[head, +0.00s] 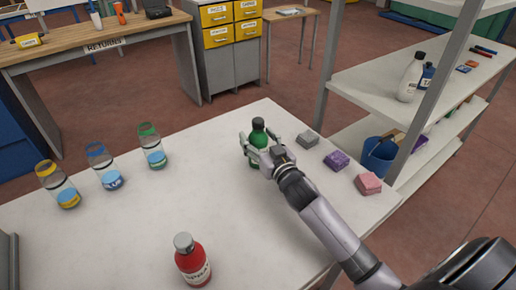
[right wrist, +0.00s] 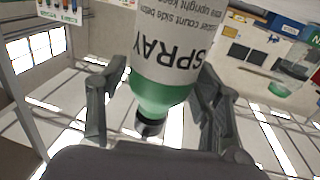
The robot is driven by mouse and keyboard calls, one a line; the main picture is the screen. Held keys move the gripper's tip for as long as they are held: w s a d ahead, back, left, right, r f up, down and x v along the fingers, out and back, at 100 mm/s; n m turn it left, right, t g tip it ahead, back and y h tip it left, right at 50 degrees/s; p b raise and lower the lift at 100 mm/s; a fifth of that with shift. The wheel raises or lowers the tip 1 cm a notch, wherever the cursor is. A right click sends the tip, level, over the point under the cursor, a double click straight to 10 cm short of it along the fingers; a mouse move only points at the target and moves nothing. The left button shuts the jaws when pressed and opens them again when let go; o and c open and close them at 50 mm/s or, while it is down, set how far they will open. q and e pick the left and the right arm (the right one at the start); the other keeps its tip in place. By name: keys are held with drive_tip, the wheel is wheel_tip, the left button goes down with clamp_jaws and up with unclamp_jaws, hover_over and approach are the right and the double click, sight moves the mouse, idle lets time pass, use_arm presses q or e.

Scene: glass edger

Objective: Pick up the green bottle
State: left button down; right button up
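The green bottle (head: 258,134), with a black cap, stands upright at the back of the white table (head: 190,230). My right gripper (head: 259,148) is at this bottle, with a finger on either side of it. In the right wrist view the bottle (right wrist: 160,92) appears upside down, its white SPRAY label between the two fingers. The fingers are spread, and a narrow gap shows between the left finger in that view and the bottle. The gripper hides the bottle's lower part in the head view. My left gripper is not in view.
A red bottle (head: 192,264) stands at the table's front. Clear bottles with yellow (head: 60,187), blue (head: 105,170) and green (head: 152,150) tops stand at the left. Grey (head: 307,140), purple (head: 336,160) and pink (head: 368,183) sponges lie along the right edge. The table's middle is clear.

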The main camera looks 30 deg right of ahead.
drive_tip(key=c, duration=1.2)
drive_tip(key=shift+c, duration=0.2)
drive_tip(key=shift+r, duration=0.15)
